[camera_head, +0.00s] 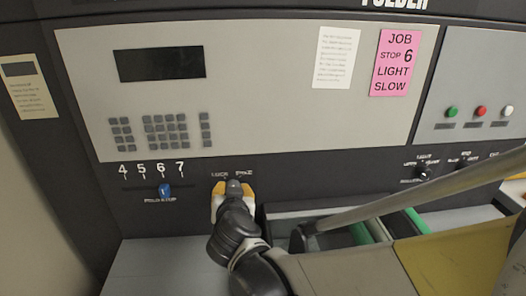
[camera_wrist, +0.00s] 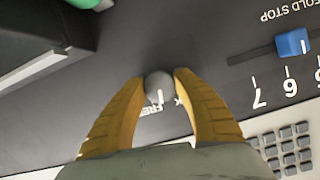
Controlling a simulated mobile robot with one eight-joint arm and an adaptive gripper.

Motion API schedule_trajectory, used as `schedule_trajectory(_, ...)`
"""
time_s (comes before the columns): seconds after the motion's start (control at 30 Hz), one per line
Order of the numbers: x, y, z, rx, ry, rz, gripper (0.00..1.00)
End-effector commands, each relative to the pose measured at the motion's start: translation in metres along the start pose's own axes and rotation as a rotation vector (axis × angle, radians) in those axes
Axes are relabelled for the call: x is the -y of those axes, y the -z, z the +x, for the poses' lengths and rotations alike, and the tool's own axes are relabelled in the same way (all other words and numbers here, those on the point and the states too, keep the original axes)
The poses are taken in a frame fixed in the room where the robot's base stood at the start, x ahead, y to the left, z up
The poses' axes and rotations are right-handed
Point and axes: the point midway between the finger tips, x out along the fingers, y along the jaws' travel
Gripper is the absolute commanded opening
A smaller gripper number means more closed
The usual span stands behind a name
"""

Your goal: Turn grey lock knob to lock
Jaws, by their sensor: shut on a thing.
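The grey lock knob (camera_wrist: 158,84) is a small round knob on the dark panel, with a white pointer line on it. My gripper (camera_wrist: 160,82) has its two yellow fingers on either side of the knob, shut on it. The head view shows my gripper (camera_head: 233,187) just under the small LOCK and FREE labels (camera_head: 231,174), and my fingers and wrist hide most of the knob there. I cannot tell for certain which label the pointer faces.
The blue fold stop slider (camera_head: 165,190) sits left of my gripper, under a scale numbered 4 to 7. A keypad (camera_head: 163,131) and a dark display (camera_head: 159,64) are above. A pink job note (camera_head: 395,62) reads STOP 6. Green rollers (camera_head: 362,233) and a long bar (camera_head: 420,192) lie right.

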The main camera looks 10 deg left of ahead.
Motion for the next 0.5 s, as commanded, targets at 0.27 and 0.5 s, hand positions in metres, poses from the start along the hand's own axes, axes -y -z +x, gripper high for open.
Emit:
schedule_trajectory(0.27, 0.0009, -0.0004, 0.0005, -0.01, -0.091, -0.248, 0.05)
schedule_trajectory(0.5, 0.0004, -0.0008, 0.0007, -0.019, -0.17, -0.46, 0.05)
